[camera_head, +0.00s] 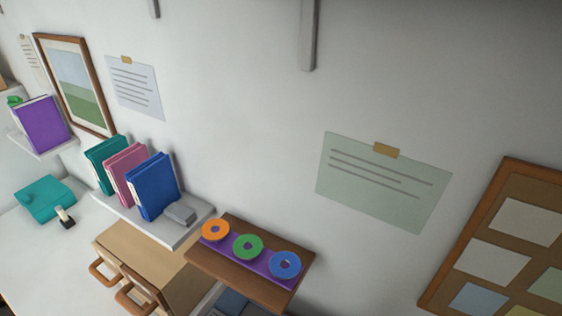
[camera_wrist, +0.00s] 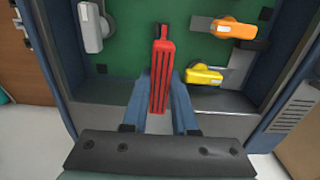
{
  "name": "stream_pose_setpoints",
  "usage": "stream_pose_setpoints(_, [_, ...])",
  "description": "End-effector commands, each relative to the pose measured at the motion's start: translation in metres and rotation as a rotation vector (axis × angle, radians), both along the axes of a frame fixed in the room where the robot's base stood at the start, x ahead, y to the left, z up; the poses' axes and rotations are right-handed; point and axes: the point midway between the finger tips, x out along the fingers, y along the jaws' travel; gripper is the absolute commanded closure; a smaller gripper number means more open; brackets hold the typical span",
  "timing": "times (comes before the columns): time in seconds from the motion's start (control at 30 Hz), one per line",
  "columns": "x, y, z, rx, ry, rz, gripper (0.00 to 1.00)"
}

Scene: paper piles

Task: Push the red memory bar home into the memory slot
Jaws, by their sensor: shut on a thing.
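The red memory bar (camera_wrist: 162,78) stands long and narrow in the middle of the wrist view, with dark grooves along its face. My gripper (camera_wrist: 159,98) has its two blue fingers on either side of the bar and is shut on it. The bar's far end is over the green board (camera_wrist: 135,45) inside an open case. I cannot tell whether the bar touches a slot; no memory slot is clearly visible. The head view shows neither the bar nor my gripper.
Around the bar are a grey lever (camera_wrist: 92,28), an orange lever (camera_wrist: 233,28) and a yellow lever (camera_wrist: 204,75). The case's left wall (camera_wrist: 60,60) flanks the board. In the head view, a brown shelf (camera_head: 222,265) holds coloured rings.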

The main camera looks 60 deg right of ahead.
Motion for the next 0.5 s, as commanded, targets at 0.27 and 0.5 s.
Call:
stream_pose_setpoints(0.27, [0.000,0.000,-0.010,0.000,0.000,0.000,1.00])
stream_pose_setpoints(0.5, [0.000,0.000,-0.017,0.000,0.000,0.000,1.00])
